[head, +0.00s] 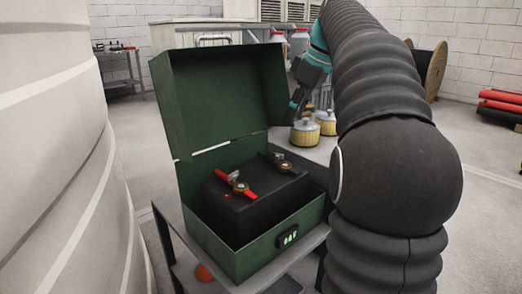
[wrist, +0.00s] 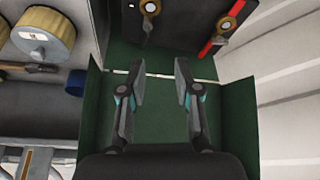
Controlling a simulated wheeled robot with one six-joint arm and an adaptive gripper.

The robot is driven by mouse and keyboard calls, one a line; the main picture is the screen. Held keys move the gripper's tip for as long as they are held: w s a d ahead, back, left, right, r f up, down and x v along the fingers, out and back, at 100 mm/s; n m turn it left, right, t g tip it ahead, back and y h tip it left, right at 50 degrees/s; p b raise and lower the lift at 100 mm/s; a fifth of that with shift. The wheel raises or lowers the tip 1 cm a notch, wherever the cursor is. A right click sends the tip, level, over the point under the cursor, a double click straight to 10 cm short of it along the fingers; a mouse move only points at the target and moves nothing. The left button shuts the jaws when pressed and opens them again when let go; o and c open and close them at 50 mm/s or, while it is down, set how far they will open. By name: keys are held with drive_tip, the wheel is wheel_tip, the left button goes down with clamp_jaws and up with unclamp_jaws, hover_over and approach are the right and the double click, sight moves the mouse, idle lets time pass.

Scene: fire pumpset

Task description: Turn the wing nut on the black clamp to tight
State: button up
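A black battery (head: 243,207) sits in an open green metal box (head: 265,254). The black clamp (head: 275,158) is on the battery's far right terminal, with a brass-coloured wing nut (head: 284,165). In the wrist view, the black clamp's wing nut (wrist: 150,7) is at the top edge, partly cut off. The red clamp (head: 228,180) is on the nearer terminal; it also shows in the wrist view (wrist: 208,47). My gripper (wrist: 161,68) is open and empty, its fingers apart over green box surface, short of the battery. In the head view it (head: 295,102) is beside the raised lid.
The raised lid (head: 215,98) stands behind the battery. Yellow canisters (head: 304,133) are behind the box. In the wrist view, a hammer (wrist: 30,68) and blue ring (wrist: 76,82) lie at left. A large pale tank (head: 55,150) fills the head view's left.

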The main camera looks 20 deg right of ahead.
sight(280, 154)
drive_tip(key=shift+n, duration=0.4)
drive_tip(key=b+x, duration=0.1)
drive_tip(key=x, duration=0.3)
drive_tip(key=d+b+x, duration=0.1)
drive_tip(key=x, duration=0.3)
drive_tip(key=w+d+b+x, duration=0.1)
drive_tip(key=x, duration=0.4)
drive_tip(key=shift+f+b, duration=0.1)
drive_tip(key=shift+b, duration=0.2)
clamp_jaws()
